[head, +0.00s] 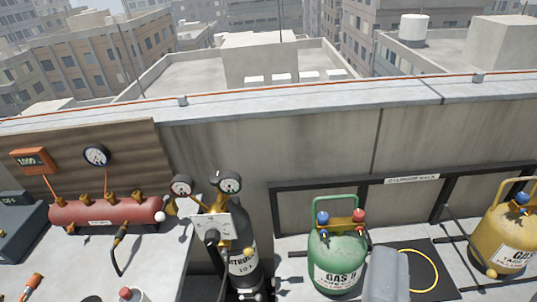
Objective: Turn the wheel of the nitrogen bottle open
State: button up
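The nitrogen bottle (242,246) is a dark upright cylinder with a white label, only partly readable, standing between the left bench and the green gas bottle. A regulator with a pale metal plate (208,226) and brass fittings covers its top. Two round gauges, left (181,186) and right (229,183), sit above the plate. I cannot make out the bottle's wheel clearly among these fittings, so its position cannot be told. I cannot identify my gripper in this view.
A red manifold (105,211) with brass valves lies on the left bench (62,256). A green gas bottle (336,253) and a yellow one (506,240) stand right, by a dark rack. A grey rounded shape (388,275) is in front. A parapet (300,150) runs behind.

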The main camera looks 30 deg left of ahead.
aim_at(213, 179)
jog(key=u, duration=0.15)
jog(key=i, duration=1.1)
jog(key=u, duration=0.65)
